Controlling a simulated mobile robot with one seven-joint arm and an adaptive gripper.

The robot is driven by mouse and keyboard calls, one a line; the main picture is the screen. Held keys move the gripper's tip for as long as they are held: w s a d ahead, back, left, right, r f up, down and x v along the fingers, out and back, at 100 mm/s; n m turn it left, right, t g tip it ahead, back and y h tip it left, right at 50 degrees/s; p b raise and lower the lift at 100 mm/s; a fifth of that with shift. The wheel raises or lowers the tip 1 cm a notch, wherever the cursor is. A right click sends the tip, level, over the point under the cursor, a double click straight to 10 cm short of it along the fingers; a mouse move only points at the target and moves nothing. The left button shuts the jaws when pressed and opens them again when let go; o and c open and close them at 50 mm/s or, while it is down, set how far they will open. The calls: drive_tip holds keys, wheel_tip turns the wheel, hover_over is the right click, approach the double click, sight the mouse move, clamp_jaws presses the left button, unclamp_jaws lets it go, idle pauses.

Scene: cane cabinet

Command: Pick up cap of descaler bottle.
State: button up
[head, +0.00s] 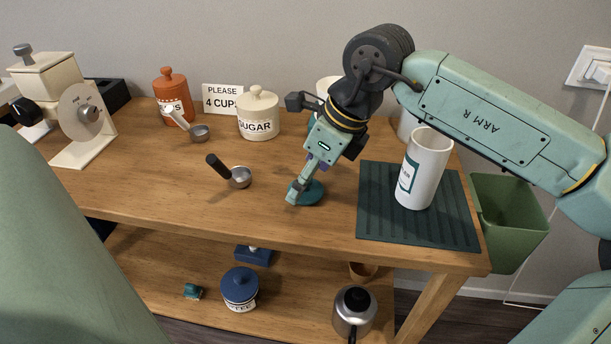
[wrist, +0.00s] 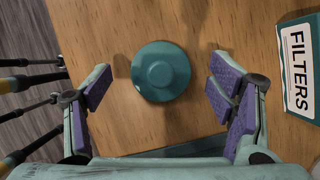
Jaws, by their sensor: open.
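A round teal cap (head: 313,195), wide-rimmed with a raised middle, lies flat on the wooden counter near its front edge. In the wrist view the cap (wrist: 162,71) sits between the spread fingers, with a gap on both sides. My gripper (head: 306,185) is open and empty, reaching down over the cap and hiding part of it in the head view. A tall white container (head: 428,165) with a teal label stands upright on the dark mat to the right; its label is not readable, so I cannot tell if it is the descaler bottle.
The ribbed mat (head: 380,215) lies right of the cap, a measuring scoop (head: 240,178) left. A sugar canister (head: 259,118), an orange canister (head: 173,95) and a sign stand behind. A FILTERS box (wrist: 299,65) shows in the wrist view. A green bin (head: 510,215) is beyond the counter's right end.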

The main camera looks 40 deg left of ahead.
drive_tip(key=shift+x, duration=0.75)
drive_tip(key=shift+c, duration=0.3)
drive_tip(key=c, duration=1.1)
